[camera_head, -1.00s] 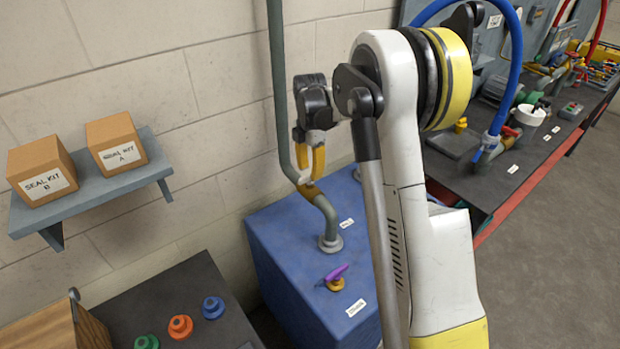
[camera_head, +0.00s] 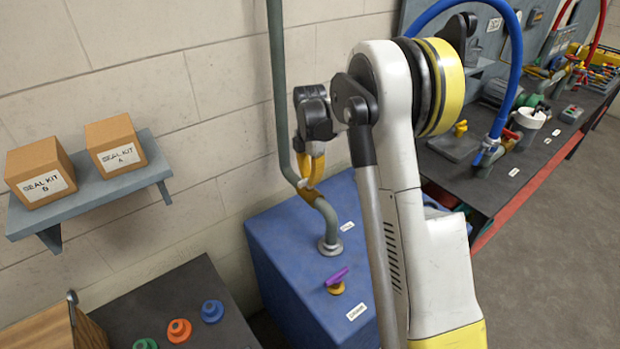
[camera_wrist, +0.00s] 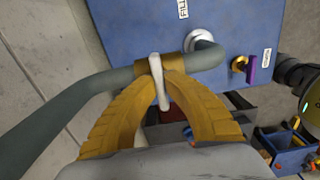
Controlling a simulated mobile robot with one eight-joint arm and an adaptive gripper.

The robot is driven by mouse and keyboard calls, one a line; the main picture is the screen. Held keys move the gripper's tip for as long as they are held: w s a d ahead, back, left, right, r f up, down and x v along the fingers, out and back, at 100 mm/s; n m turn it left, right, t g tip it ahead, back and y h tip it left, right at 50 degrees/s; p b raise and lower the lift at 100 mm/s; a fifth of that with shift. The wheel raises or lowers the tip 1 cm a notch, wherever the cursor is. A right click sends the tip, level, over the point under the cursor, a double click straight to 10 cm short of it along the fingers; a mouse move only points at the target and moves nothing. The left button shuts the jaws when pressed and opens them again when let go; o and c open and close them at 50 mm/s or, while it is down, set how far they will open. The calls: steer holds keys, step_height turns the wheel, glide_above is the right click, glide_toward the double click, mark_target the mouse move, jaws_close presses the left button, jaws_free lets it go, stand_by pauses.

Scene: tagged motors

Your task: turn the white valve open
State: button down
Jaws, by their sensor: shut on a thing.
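The white valve shows in the wrist view as a white lever handle (camera_wrist: 158,82) on a brown-yellow valve body (camera_wrist: 176,67) in the grey pipe (camera_wrist: 75,98). My gripper (camera_wrist: 160,85) has yellow fingers, shut on the handle from both sides. In the wrist view the handle points across the pipe's run. In the head view my gripper (camera_head: 309,182) is at the pipe bend above the blue tank (camera_head: 285,255); the handle is mostly hidden there by the fingers.
A purple-handled valve (camera_head: 337,280) stands on the tank top near the DRAIN label. A shelf (camera_head: 95,200) with two seal kit boxes is on the wall at left. A dark workbench (camera_head: 520,160) with a blue hose (camera_head: 510,70) is at right.

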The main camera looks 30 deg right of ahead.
steer(key=m, duration=0.9)
steer(key=shift+m, duration=0.3)
steer(key=m, duration=0.4)
steer(key=shift+m, duration=2)
steer(key=c, duration=1.5)
jaws_free()
steer(key=shift+o, duration=0.2)
